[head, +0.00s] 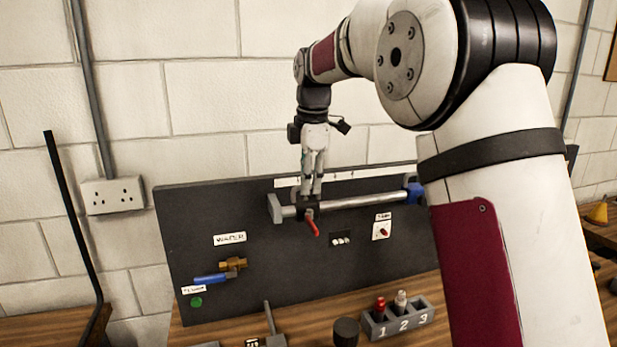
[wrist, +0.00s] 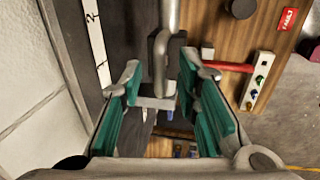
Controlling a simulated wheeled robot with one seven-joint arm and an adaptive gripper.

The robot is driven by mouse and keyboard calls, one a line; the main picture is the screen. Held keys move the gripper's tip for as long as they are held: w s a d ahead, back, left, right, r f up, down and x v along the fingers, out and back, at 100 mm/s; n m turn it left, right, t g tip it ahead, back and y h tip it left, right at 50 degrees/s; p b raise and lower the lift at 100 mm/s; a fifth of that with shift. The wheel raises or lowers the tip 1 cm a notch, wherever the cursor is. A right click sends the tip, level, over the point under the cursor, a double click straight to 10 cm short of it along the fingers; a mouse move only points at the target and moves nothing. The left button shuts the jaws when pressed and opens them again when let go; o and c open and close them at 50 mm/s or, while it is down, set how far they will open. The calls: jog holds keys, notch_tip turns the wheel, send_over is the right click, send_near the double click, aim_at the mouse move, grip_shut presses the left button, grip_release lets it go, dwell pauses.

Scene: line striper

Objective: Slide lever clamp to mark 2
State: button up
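The lever clamp (head: 308,210) is a dark slider with a red lever (head: 312,229) on a silver rail (head: 365,200), near the rail's left end. A white scale strip (head: 345,177) runs above the rail; its markings are too small to read in the head view. My gripper (head: 311,191) points down at the clamp from above. In the wrist view the green-padded fingers of my gripper (wrist: 160,80) are apart, with the grey clamp body (wrist: 160,62) between and just beyond them. The red lever (wrist: 232,67) sticks out to the right there. Contact cannot be told.
The dark board (head: 300,270) carries a brass valve with a blue handle (head: 212,279) at lower left and a switch (head: 382,231). A blue end piece (head: 414,191) closes the rail's right end. A numbered block (head: 398,320) stands on the bench. The rail right of the clamp is clear.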

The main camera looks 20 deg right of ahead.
jog(key=shift+c, duration=0.4)
grip_shut()
jog(key=shift+d+b, duration=0.4)
jog(key=shift+d, duration=2.2)
jog(key=shift+o, duration=0.4)
grip_release()
jog(key=shift+r, duration=0.15)
